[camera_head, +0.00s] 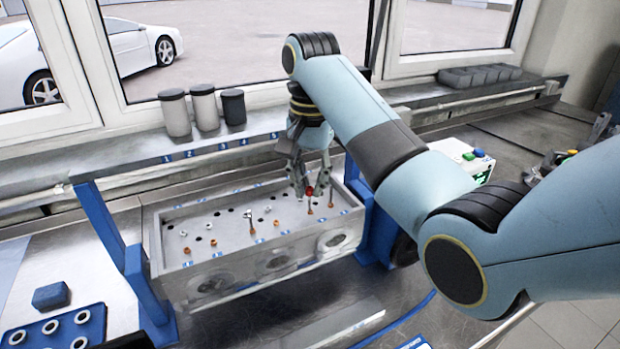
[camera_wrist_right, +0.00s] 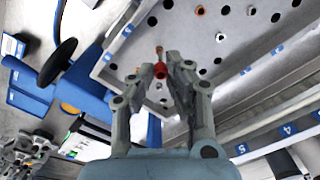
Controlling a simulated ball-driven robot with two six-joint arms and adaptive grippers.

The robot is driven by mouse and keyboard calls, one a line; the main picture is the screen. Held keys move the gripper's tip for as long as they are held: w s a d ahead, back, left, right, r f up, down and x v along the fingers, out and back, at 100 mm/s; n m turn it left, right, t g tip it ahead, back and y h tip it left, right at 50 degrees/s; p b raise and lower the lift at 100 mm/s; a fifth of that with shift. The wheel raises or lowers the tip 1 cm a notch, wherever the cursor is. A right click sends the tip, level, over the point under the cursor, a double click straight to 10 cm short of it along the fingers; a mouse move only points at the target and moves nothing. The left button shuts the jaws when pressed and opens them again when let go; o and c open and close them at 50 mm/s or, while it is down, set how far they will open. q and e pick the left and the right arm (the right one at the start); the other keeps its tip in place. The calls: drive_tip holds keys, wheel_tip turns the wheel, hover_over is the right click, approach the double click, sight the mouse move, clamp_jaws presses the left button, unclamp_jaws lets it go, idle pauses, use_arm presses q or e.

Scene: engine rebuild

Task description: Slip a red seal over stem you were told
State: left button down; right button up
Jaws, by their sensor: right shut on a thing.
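My right gripper (camera_head: 309,188) is over the right part of the grey cylinder head (camera_head: 172,255), pointing down. It is shut on a small red seal (camera_head: 309,192), which also shows between the fingertips in the right wrist view (camera_wrist_right: 160,70). In the right wrist view a stem tip (camera_wrist_right: 159,50) shows just beyond the seal. My left gripper is not in view.
The cylinder head sits between blue stand uprights (camera_head: 118,240). Its top has dark holes and several small fittings. Three canisters (camera_head: 203,107) stand on the sill behind.

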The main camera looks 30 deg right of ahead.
drive_tip(key=shift+f, duration=0.35)
drive_tip(key=o, duration=0.8)
drive_tip(key=shift+c, duration=0.2)
